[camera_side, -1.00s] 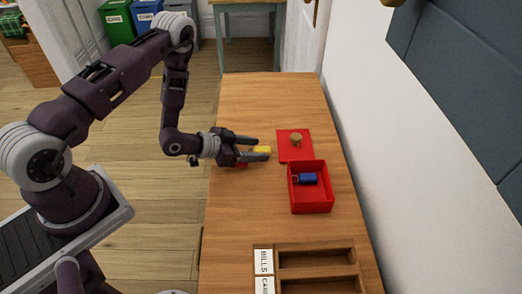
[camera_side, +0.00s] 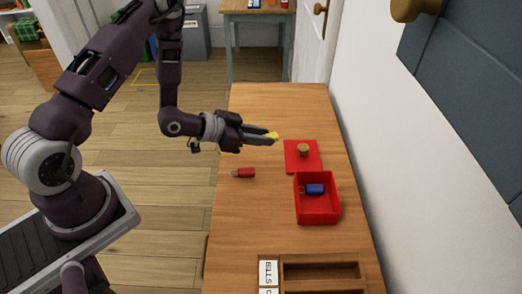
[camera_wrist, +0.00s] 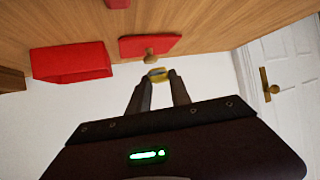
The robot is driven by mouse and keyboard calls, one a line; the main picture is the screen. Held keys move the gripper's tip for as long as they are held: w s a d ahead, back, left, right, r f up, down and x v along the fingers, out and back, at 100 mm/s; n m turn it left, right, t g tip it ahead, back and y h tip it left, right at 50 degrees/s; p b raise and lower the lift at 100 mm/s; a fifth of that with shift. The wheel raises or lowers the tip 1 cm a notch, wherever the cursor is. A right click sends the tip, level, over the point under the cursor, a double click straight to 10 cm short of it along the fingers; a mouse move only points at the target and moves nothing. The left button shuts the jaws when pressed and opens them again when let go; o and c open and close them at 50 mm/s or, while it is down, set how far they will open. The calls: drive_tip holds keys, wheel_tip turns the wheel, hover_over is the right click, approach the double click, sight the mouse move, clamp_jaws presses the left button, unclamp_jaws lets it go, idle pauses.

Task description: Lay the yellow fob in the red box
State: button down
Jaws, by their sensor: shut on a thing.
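The yellow fob (camera_side: 272,135) is held between the fingertips of my gripper (camera_side: 262,137), above the table and left of the red lid. It also shows in the wrist view (camera_wrist: 157,73), between the fingers (camera_wrist: 159,84). The red box (camera_side: 318,208) stands open on the table, to the right of and nearer than my gripper. A blue fob (camera_side: 314,189) with a ring lies inside it. In the wrist view the red box (camera_wrist: 75,60) is at the upper left.
The red lid (camera_side: 297,165) with a round wooden knob (camera_side: 303,149) lies flat behind the box. A red fob (camera_side: 246,173) lies on the table (camera_side: 262,215) to the left. A wooden tray (camera_side: 320,270) labelled "BILLS" stands at the front. A white wall runs along the right.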

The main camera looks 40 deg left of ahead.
drive_tip(key=r, duration=0.9)
drive_tip(key=shift+w+a+r, duration=0.1)
drive_tip(key=shift+w+a, duration=0.05)
drive_tip(key=shift+a, duration=0.25)
wheel_tip(320, 180, up, 10)
drive_tip(key=s+a+n+y, duration=0.1)
drive_tip(key=s+a, duration=0.2)
drive_tip(key=m+g+h, duration=0.2)
drive_tip(key=m+h, duration=0.3)
hover_over(261, 163)
wheel_tip(261, 163, down, 18)
drive_tip(key=shift+r, duration=0.25)
drive_tip(key=shift+m+g, duration=0.3)
wheel_tip(261, 163, down, 10)
drive_tip(key=shift+f, duration=0.1)
drive_tip(key=c, duration=1.2)
unclamp_jaws()
